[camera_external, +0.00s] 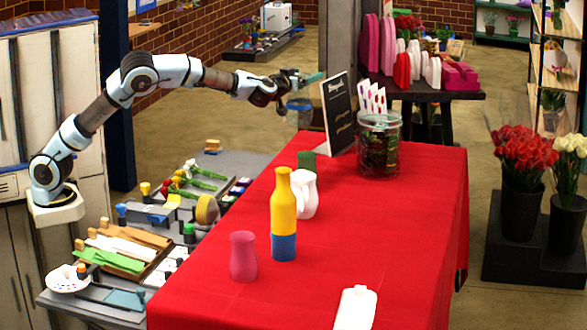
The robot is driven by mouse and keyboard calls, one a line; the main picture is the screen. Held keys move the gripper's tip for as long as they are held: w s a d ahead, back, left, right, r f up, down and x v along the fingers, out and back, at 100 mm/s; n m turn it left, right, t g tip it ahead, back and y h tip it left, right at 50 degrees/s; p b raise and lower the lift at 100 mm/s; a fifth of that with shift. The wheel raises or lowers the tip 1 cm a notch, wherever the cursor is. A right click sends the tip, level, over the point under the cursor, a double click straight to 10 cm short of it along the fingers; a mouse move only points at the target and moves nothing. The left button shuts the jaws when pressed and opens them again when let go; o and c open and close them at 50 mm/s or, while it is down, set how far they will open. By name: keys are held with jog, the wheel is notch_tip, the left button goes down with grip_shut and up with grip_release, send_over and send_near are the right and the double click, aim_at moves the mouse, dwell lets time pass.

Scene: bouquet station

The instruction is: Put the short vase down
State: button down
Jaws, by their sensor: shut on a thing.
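My gripper (284,90) is at the end of my outstretched arm, in the air past the far left end of the red-covered table. It is shut on what looks like the short vase (299,112), a small, pale, see-through vessel with a blue band near its rim. The vase hangs roughly upright beside the fingers, clear of the red cloth (390,230). A teal piece (309,78) sticks out to the right above it; I cannot tell what it is. The exact contact between fingers and vase is too small to see.
A black sign (338,112) and a glass jar (379,150) stand at the table's far end. A white pitcher (305,195), a yellow-and-blue bottle (284,215) and a pink vase (243,256) stand nearer. A grey bench (235,164) holds flowers and tools.

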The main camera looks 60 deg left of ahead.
jog(key=s+d+m+t+h, duration=0.2)
jog(key=s+d+m+h, duration=0.55)
jog(key=s+d, duration=2.45)
notch_tip(320, 180, down, 15)
jog(key=w+d+n+h, duration=0.1)
jog(key=d, duration=0.1)
jog(key=shift+w+r+n+p, duration=0.15)
jog(key=shift+w+n+p, duration=0.2)
jog(key=shift+w+p, duration=0.1)
jog(key=shift+d, duration=0.1)
jog(key=shift+f, duration=0.2)
grip_release()
jog(key=shift+s, duration=0.1)
jog(key=shift+r, duration=0.1)
